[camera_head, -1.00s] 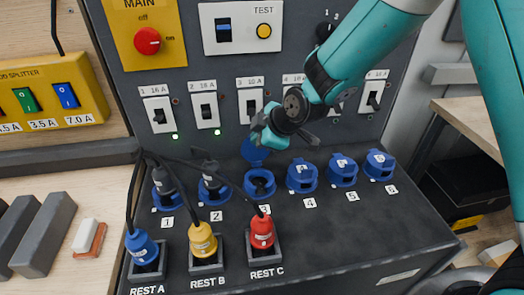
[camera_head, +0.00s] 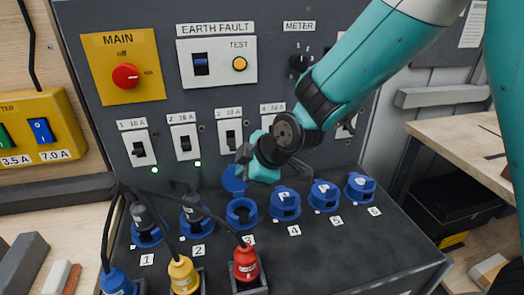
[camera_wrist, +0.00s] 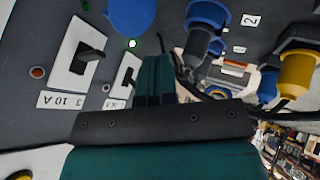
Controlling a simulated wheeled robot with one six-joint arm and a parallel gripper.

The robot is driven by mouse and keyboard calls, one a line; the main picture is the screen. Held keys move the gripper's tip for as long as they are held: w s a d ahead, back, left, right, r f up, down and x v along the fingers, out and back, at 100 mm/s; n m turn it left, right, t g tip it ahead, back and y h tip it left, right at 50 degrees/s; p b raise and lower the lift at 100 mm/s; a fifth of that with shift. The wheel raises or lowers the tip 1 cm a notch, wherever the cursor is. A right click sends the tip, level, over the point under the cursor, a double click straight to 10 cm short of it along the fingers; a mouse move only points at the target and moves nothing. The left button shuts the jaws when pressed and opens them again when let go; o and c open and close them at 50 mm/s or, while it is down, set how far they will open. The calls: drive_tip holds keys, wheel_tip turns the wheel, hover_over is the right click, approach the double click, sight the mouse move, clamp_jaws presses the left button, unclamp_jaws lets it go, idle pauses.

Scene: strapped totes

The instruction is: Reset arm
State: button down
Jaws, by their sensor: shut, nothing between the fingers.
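My gripper (camera_head: 252,162) is shut and empty, in front of the dark panel just above the raised blue lid of socket 3 (camera_head: 241,211). In the wrist view its closed green fingers (camera_wrist: 154,80) point at the panel, with nothing between them. The raised blue lid (camera_wrist: 130,14) shows ahead of them. In the head view my arm comes in from the upper right and covers part of the switch row.
Grey plugs fill socket 1 (camera_head: 144,216) and socket 2 (camera_head: 193,209). Sockets 4 (camera_head: 285,204), 5 and 6 look lidded. Blue (camera_head: 117,283), yellow (camera_head: 183,275) and red (camera_head: 246,264) plugs with black cables stand in front. Green lamps glow below switches 1 and 2.

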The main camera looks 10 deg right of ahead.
drive_tip(key=d+r, duration=0.4)
drive_tip(key=r, duration=0.2)
drive_tip(key=s+d+r+m+g+h, duration=0.1)
drive_tip(key=s+m+g, duration=0.5)
drive_tip(key=s, duration=1.8)
drive_tip(key=d+r+m, duration=0.1)
drive_tip(key=m, duration=0.2)
drive_tip(key=shift+d+r+m+b, duration=0.2)
drive_tip(key=shift+d+m+b, duration=0.1)
drive_tip(key=shift+d+b, duration=0.1)
